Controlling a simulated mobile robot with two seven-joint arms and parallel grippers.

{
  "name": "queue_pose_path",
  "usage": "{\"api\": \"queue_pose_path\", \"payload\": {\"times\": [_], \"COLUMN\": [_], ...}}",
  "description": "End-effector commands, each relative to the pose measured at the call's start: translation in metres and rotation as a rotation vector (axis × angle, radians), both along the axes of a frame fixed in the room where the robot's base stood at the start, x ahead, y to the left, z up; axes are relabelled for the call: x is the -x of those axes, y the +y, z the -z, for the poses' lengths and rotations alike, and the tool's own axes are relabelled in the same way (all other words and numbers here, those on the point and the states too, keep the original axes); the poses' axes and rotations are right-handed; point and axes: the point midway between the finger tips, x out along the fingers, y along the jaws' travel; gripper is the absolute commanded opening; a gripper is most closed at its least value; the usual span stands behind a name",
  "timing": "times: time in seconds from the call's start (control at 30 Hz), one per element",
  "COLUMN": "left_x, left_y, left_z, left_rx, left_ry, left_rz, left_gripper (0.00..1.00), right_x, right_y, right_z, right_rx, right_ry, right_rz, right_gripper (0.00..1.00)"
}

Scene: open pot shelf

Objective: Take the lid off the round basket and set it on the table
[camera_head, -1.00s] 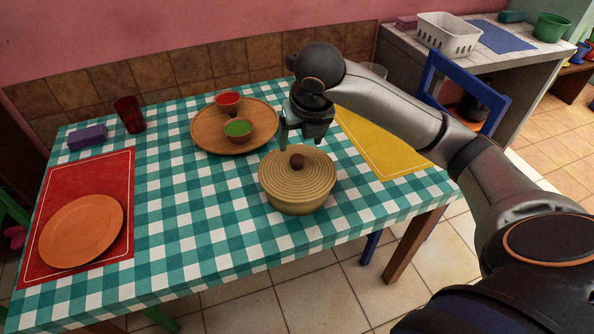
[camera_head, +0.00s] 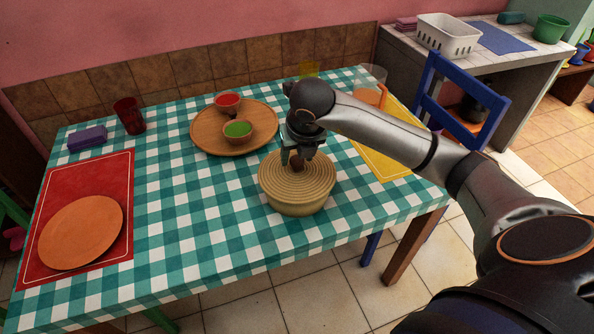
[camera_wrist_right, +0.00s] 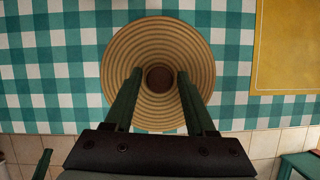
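The round basket (camera_head: 297,207) stands on the checked table near its front edge, with its ribbed tan lid (camera_head: 318,185) on top. The lid's brown knob (camera_head: 298,165) is at its centre. My right gripper (camera_head: 298,160) is over the lid, with its fingers at the knob. In the right wrist view the lid (camera_wrist_right: 120,55) fills the middle, and the knob (camera_wrist_right: 160,77) lies between the two green fingers of my open gripper (camera_wrist_right: 158,75), with gaps on both sides. My left gripper is not in view.
An orange plate (camera_head: 80,230) lies on a red mat (camera_head: 115,180) at left. A yellow mat (camera_head: 375,162) lies at right. The checked cloth (camera_head: 190,210) left of the basket is bare.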

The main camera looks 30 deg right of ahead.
Motion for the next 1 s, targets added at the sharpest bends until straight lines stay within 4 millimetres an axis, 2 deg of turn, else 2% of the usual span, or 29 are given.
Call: {"api": "queue_pose_path", "payload": {"times": [0.07, 0.47, 1.0], "left_x": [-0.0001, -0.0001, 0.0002], "left_y": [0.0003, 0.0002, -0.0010], "left_z": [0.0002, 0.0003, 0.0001], "left_rx": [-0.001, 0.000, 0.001], "left_ry": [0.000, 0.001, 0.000], "left_rz": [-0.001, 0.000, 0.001], "left_gripper": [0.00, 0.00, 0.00], "right_x": [0.0000, -0.0001, -0.0002], "right_y": [0.0000, -0.0002, -0.0003], "right_z": [-0.0002, -0.0005, -0.0007], "right_rx": [0.000, 0.000, 0.000], "right_ry": [0.000, -0.001, -0.001], "right_rz": [0.000, 0.001, 0.001], "right_gripper": [0.45, 0.00, 0.00]}}
